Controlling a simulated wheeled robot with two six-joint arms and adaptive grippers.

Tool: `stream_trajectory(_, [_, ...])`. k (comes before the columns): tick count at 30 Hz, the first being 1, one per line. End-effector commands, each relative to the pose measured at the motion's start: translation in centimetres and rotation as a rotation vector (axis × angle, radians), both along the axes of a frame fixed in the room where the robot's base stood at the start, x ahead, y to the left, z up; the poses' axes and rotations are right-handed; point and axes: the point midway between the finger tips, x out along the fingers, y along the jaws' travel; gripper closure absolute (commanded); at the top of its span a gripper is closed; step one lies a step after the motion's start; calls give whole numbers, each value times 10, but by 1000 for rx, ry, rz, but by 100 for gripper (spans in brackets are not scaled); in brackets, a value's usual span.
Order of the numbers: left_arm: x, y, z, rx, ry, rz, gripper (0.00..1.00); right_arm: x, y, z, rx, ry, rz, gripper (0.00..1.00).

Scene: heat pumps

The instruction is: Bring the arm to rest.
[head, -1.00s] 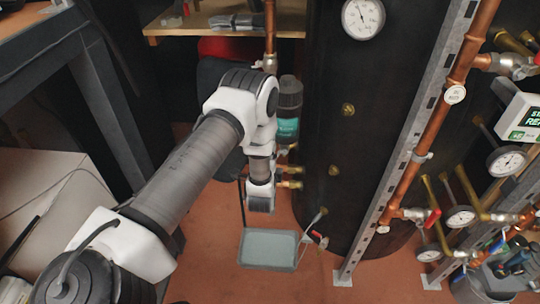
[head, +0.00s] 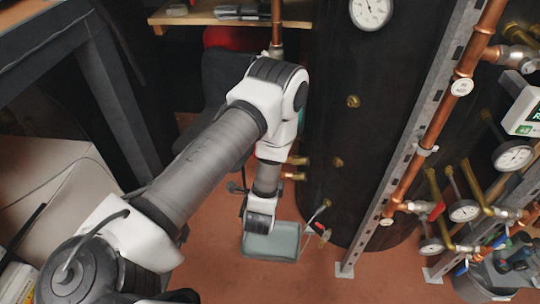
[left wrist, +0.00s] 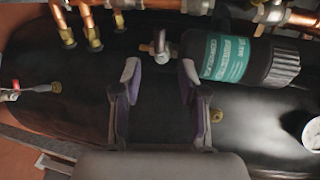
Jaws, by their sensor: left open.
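My left arm (head: 215,145) reaches in from the lower left of the head view. Its wrist hangs down in front of the black tank's left side, above a grey tray (head: 268,252) on the floor. The fingers are hidden in that view. In the left wrist view my left gripper (left wrist: 160,76) is open, with nothing between its two fingers. Behind them is the dark curved tank (left wrist: 150,115). My right gripper is not in view.
The black tank (head: 345,125) stands close right of the arm. Copper pipes (head: 442,110) and gauges (head: 464,210) are further right. In the left wrist view a teal-labelled cylinder (left wrist: 245,60) lies just beyond the fingers. A dark table frame (head: 112,100) stands left.

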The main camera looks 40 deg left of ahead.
Motion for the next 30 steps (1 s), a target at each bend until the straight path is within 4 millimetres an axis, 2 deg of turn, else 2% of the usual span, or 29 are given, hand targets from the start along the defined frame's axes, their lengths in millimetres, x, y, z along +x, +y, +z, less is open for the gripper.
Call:
stream_trajectory(5, [-16, -9, 3, 1, 2, -1, 58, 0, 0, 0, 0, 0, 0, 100])
stream_trajectory(19, [-16, -9, 4, 1, 0, 0, 58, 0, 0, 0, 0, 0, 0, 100])
stream_trajectory(22, [-16, -11, 13, 1, 2, -4, 58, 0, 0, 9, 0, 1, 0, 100])
stream_trajectory(23, [-22, -16, 18, -4, 25, -21, 58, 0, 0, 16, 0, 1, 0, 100])
stream_trajectory(26, [-53, -40, -17, -220, 193, -53, 58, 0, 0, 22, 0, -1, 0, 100])
stream_trajectory(29, [-112, -73, -60, -615, 402, 52, 58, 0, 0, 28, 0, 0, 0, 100])
stream_trajectory(30, [-142, -87, -74, -770, 489, 142, 58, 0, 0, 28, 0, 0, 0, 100])
